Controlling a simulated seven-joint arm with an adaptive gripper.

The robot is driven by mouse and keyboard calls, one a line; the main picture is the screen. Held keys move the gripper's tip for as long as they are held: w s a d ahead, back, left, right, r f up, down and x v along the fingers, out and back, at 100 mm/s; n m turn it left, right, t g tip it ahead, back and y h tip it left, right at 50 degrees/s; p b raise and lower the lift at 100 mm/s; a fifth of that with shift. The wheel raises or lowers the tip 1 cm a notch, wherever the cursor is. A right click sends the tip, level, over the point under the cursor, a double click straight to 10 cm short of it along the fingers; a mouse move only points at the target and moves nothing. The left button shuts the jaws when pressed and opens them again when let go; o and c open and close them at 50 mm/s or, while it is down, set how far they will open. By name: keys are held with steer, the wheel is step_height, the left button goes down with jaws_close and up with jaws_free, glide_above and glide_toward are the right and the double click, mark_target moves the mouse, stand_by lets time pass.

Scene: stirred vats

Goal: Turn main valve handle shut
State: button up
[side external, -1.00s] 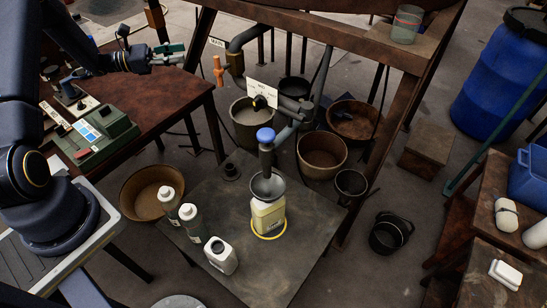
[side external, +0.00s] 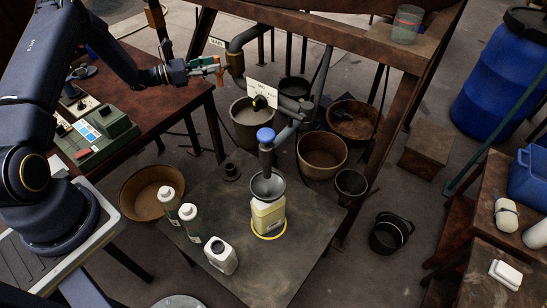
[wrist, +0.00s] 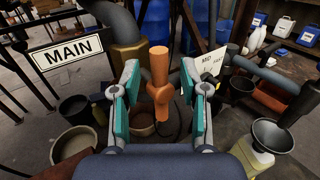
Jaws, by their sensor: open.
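The main valve handle is an orange vertical grip. In the wrist view the handle (wrist: 159,70) stands upright between the two teal-padded fingers of my gripper (wrist: 160,88), with a visible gap on each side. The fingers are open and not closed on it. In the side view my gripper (side external: 208,66) is at the handle (side external: 219,72), which is partly hidden by the fingers. A white MAIN sign (wrist: 66,50) hangs left of the handle in the wrist view, beside the grey pipe (wrist: 117,22).
A MID sign (side external: 262,91) and a blue-knobbed valve (side external: 265,135) stand nearby. Below the blue knob, a funnel (side external: 267,186) sits over a yellowish jug (side external: 268,218). A brown timber frame (side external: 300,25) crosses behind. A brown table (side external: 150,85) lies beneath my arm.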

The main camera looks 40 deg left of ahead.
steer(key=shift+x, duration=1.1)
jaws_close()
